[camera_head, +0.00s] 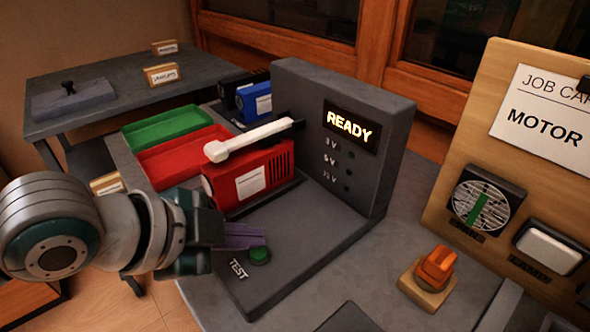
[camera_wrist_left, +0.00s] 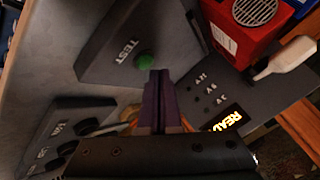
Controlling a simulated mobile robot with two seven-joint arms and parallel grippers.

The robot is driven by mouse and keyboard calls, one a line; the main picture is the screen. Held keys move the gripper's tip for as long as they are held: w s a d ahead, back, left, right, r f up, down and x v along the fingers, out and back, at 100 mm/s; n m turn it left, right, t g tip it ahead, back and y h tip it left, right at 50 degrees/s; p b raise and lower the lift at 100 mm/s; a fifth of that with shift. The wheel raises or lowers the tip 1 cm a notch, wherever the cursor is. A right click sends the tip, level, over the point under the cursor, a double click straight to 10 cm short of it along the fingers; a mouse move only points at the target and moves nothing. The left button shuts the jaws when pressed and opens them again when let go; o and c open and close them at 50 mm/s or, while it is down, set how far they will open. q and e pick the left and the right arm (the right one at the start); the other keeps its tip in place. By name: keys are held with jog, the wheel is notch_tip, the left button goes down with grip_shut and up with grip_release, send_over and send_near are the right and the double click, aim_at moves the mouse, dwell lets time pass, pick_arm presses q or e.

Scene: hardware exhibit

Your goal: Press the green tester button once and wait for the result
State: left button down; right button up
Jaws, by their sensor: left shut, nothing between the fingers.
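The dark grey tester (camera_head: 395,165) has an upright panel and a flat base. Its lit display (camera_head: 348,128) reads "READY"; the round lamps below it look dark. The green button (camera_head: 260,255) sits on the base beside the word TEST; it also shows in the wrist view (camera_wrist_left: 144,60). My left gripper (camera_head: 262,238) is shut and empty, its purple fingertips right by the button. In the wrist view the fingertips (camera_wrist_left: 160,74) appear just short of the button; I cannot tell whether they touch it. My right gripper is not in view.
A red block (camera_head: 250,180) with a white lever (camera_head: 245,140) over it sits in the tester. Red (camera_head: 165,160) and green (camera_head: 160,125) trays and a blue block (camera_head: 257,103) stand behind. An orange switch (camera_head: 437,268) and a wooden job board (camera_head: 470,130) are at right.

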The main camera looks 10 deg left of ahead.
pick_arm(q)
jog(key=shift+f, duration=0.35)
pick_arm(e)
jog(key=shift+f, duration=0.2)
pick_arm(q)
jog(key=shift+f+b, duration=0.4)
jog(key=shift+f, duration=0.05)
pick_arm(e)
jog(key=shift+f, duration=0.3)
pick_arm(q)
jog(key=shift+r, duration=0.1)
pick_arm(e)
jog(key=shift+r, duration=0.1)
pick_arm(q)
jog(key=shift+r+p, duration=0.8)
jog(key=shift+p, duration=0.15)
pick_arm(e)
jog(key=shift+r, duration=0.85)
pick_arm(q)
jog(key=shift+r, duration=0.1)
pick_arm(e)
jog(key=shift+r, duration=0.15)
pick_arm(q)
notch_tip(320, 180, up, 5)
jog(key=p, duration=0.5)
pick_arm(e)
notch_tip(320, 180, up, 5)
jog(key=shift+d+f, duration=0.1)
